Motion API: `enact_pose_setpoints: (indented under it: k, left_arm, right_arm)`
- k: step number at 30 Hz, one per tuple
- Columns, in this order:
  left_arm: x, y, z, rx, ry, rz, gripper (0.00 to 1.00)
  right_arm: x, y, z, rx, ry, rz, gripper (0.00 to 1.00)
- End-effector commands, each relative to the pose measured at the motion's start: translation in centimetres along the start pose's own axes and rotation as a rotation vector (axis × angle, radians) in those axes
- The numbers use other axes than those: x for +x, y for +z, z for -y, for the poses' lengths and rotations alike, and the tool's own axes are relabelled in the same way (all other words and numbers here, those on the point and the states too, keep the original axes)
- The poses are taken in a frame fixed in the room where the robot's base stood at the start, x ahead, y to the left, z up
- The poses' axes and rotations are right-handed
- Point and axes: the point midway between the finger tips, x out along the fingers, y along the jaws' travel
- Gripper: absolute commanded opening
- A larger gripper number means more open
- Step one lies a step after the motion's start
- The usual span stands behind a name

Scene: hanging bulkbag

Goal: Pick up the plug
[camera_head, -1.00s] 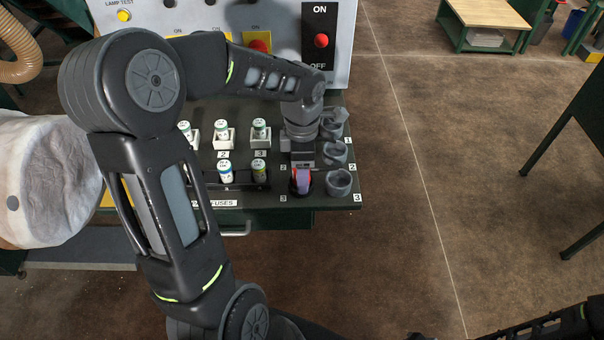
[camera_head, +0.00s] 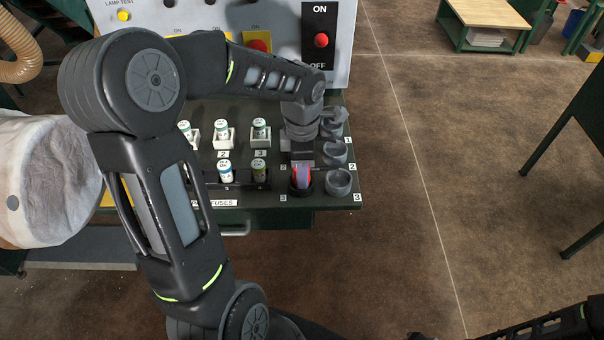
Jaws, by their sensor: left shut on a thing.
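The fingertips are mostly hidden by the wrist and the plug. Whether the plug is clear of the holder I cannot tell. My right arm (camera_head: 545,326) shows only at the bottom right corner; its gripper is out of view.
Grey round cups (camera_head: 339,182) stand in a column right of the plug. Fuses (camera_head: 226,171) stand in holders to the left. A control panel (camera_head: 290,45) with red buttons rises behind. A white bulk bag (camera_head: 45,185) hangs at the left.

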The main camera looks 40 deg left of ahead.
Motion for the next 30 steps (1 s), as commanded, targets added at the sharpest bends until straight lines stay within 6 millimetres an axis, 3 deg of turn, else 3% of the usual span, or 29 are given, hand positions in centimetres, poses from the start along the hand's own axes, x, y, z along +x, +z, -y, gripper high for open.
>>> enact_pose_setpoints:
  k: [14, 30]
  left_arm:
    - [-0.8, 0.0, -0.1, 0.0, 0.003, 0.001, 0.0]
    - [-9.5, 0.0, -0.1, 0.0, 0.003, 0.0, 0.0]
  right_arm:
    - [0.2, 0.0, -0.1, 0.0, 0.0, 0.0, 0.36]
    - [1.3, -0.2, -0.4, -0.004, -0.005, -0.004, 0.36]
